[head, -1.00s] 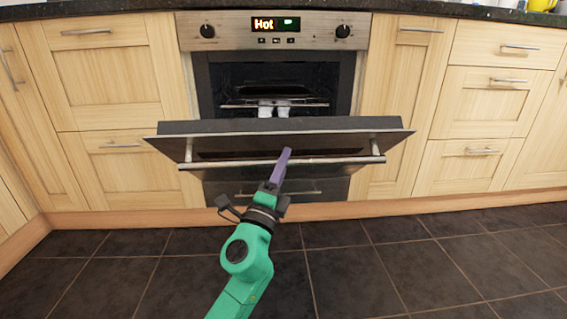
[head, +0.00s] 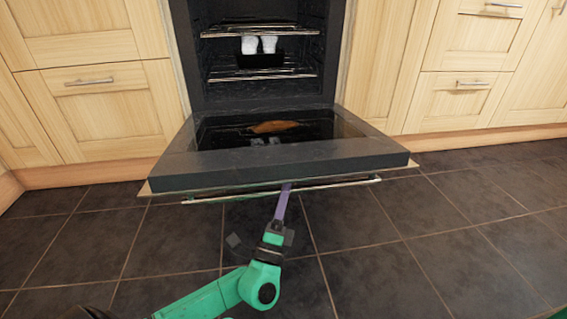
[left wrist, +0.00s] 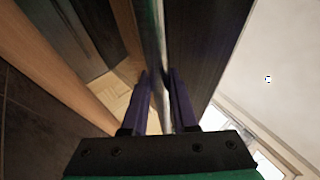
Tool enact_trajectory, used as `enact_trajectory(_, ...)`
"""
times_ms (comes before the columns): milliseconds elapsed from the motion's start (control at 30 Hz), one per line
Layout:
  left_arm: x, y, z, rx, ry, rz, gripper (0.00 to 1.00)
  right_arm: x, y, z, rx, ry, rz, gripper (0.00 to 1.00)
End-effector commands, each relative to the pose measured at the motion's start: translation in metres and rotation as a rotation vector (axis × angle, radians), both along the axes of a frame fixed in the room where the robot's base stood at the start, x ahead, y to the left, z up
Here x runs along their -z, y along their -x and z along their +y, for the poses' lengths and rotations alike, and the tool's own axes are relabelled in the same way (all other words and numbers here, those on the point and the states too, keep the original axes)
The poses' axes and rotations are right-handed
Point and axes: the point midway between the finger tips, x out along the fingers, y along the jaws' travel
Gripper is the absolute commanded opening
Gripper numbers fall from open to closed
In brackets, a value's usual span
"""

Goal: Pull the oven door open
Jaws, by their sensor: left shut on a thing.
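The oven door (head: 290,172) is folded far down, close to level, and the oven cavity (head: 215,85) is exposed above it. The long metal door handle (head: 340,184) runs along the door's outer edge, low over the floor. My left gripper (head: 285,190) is at the middle of the handle, its purple fingers pointing up at it. In the left wrist view the fingers (left wrist: 161,85) are shut around the handle bar (left wrist: 153,30), with the dark door beside it. My right gripper is not in view.
An orange-brown shape (head: 274,127) shows at the door's inner glass. Wooden cabinets (head: 95,105) flank the oven; the dark tiled floor (head: 440,240) is clear.

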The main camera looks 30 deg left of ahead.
Motion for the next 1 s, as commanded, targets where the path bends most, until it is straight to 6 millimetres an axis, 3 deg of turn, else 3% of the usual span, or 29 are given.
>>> enact_trajectory(200,0.023,0.0,0.002,-0.002,0.001,0.003,0.0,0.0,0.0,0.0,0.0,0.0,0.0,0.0)
enact_trajectory(633,0.027,0.001,0.002,-0.002,-0.002,-0.001,0.0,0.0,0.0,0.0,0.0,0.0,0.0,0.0)
enact_trajectory(667,0.027,0.001,0.002,-0.002,-0.001,-0.001,0.31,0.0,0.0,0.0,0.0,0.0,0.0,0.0)
enact_trajectory(733,0.027,0.001,0.002,-0.001,-0.001,-0.001,0.57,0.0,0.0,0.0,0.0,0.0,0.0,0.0)
enact_trajectory(1000,0.026,0.001,0.001,0.0,-0.001,-0.002,0.57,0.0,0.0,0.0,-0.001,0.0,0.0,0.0)
